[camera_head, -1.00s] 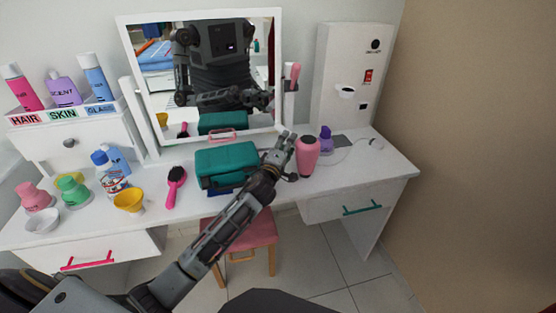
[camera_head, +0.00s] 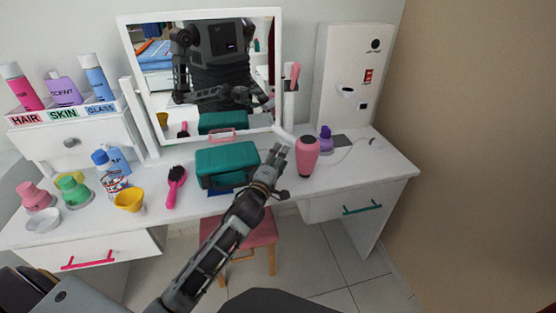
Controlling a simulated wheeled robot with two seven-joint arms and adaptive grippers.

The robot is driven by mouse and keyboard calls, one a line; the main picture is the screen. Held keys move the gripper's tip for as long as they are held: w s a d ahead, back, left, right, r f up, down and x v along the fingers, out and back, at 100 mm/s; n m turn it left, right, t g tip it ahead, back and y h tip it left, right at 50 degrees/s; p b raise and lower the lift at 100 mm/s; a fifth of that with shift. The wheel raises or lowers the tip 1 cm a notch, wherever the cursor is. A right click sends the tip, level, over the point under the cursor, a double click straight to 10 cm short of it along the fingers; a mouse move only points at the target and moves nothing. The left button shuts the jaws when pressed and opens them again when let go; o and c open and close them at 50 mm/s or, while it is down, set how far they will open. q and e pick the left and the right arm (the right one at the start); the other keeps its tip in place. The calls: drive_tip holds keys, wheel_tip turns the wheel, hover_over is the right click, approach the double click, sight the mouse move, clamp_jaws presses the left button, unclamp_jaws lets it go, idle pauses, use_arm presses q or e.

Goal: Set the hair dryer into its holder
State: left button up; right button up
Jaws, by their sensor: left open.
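The hair dryer (camera_head: 307,157) is a pink body on the tabletop, with a white part reaching up and left from it toward the mirror. A white cord runs from near it to the right. My left gripper (camera_head: 278,154) is open and empty, just left of the hair dryer and in front of the teal case's right end. It appears apart from the dryer. My right gripper is not in view.
The teal case (camera_head: 228,164) stands left of my gripper, with a pink brush (camera_head: 176,186) beyond it. The mirror (camera_head: 205,75) rises behind. The tabletop's right front (camera_head: 370,170) is clear.

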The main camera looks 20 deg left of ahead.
use_arm(q)
drive_tip(key=shift+s, duration=0.45)
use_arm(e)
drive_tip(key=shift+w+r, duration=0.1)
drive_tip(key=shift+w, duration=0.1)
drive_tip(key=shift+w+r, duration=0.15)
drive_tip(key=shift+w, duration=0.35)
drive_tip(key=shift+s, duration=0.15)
